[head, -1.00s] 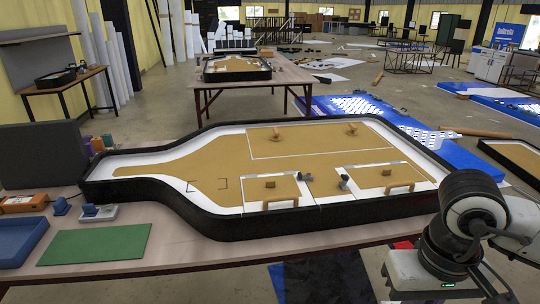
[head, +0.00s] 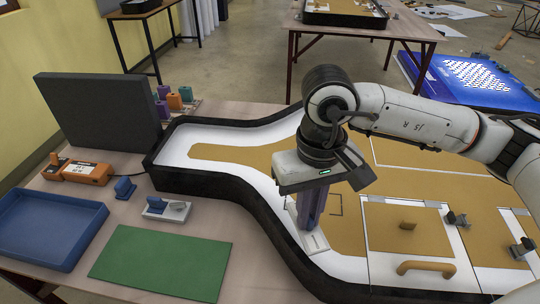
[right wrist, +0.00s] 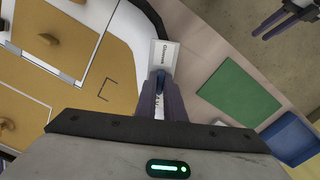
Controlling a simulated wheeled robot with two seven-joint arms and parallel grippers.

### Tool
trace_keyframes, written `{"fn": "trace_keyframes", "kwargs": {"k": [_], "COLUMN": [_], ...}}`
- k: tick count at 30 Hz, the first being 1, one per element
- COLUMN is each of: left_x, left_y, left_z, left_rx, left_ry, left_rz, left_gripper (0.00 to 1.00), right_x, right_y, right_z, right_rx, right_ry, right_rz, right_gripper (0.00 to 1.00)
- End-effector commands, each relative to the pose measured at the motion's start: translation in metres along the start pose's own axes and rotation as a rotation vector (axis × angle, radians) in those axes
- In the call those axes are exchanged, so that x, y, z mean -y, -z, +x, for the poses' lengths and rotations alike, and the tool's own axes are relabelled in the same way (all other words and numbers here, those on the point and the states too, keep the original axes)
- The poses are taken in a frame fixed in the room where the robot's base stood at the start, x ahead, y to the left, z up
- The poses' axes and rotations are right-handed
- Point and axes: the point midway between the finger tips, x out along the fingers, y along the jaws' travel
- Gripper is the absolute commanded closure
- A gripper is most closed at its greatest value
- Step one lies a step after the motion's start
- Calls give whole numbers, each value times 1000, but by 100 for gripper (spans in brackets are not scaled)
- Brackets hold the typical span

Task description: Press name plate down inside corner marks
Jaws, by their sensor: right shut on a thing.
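The name plate (right wrist: 166,52) is a small white plate with dark lettering and a blue grip (right wrist: 161,80). My right gripper (right wrist: 161,92) is shut on that blue grip. In the head view the plate (head: 314,243) is below the fingers, over the white border near the black rim; whether it touches is unclear. One thin dark corner mark (head: 337,204) shows on the tan area right of the fingers, and in the right wrist view (right wrist: 108,89) left of them. My left gripper (right wrist: 257,34) is open and empty at the wrist view's upper right.
The lightbox has a raised black rim (head: 262,213). A green mat (head: 160,262), blue tray (head: 45,228) and white block with blue knob (head: 167,209) are on the table's left.

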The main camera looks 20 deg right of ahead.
Motion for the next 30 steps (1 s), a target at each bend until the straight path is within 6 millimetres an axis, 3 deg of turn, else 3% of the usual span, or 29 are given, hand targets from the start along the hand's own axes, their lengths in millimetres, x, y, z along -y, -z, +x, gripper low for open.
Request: {"fn": "trace_keyframes", "kwargs": {"k": [5,12,18,24,30], "left_x": [1,0,0,0,0], "left_y": [-1,-14,-20,-21,-21], "left_z": [8,16,20,22,22], "left_rx": [-11,-4,-2,-2,-2], "left_ry": [0,-3,-3,-3,-3], "left_rz": [2,1,1,1,1], "left_gripper": [69,69,69,69,69], "right_x": [-13,-45,-72,-84,-85], "right_y": [34,88,112,120,120], "right_z": [12,33,49,54,54], "right_rx": [-10,-10,-1,1,0], "right_ry": [8,14,4,-5,-6], "right_rz": [434,1273,1791,2008,2028], "right_gripper": [100,100,100,100,100]}}
